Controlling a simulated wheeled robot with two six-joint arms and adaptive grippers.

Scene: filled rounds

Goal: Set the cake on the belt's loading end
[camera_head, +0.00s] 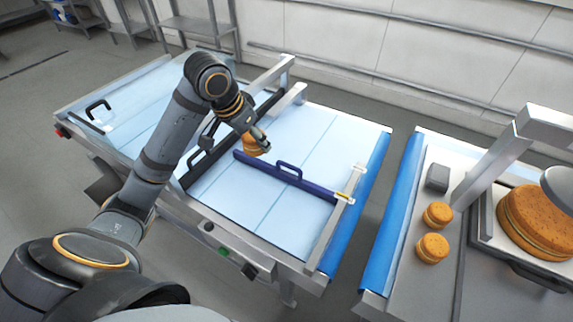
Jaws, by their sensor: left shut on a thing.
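My left gripper (262,140) reaches over the light blue belt (260,205) from the left. It is shut on a small orange-brown cake (251,147), which is partly hidden behind the fingers. The cake is at the far side of a dark blue bar with a handle (288,174) that lies across the belt. I cannot tell whether the cake touches the belt. My right gripper is not in view.
Two small cakes (432,248) (438,214) and a grey block (437,177) stand on the right-hand table. A large cake (537,222) is at the right edge beside a metal post. A gap separates this table from the belt. The belt's near part is clear.

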